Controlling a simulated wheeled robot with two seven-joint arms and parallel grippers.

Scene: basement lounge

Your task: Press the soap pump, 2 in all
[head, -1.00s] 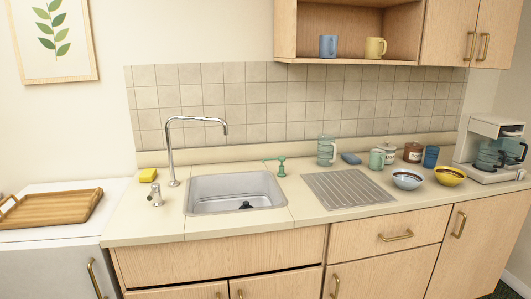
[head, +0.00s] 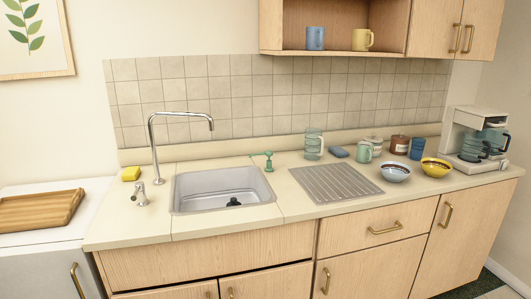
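Neither of my grippers shows in the head view, and nothing touches either fitting.
The sink (head: 190,190) holds a dark drain piece, with a tall tap (head: 154,150) and yellow sponge (head: 131,173) to its left. Bowls, mugs, jars and a coffee machine (head: 478,140) stand right of the ribbed drainer (head: 335,183). The front counter strip is clear.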

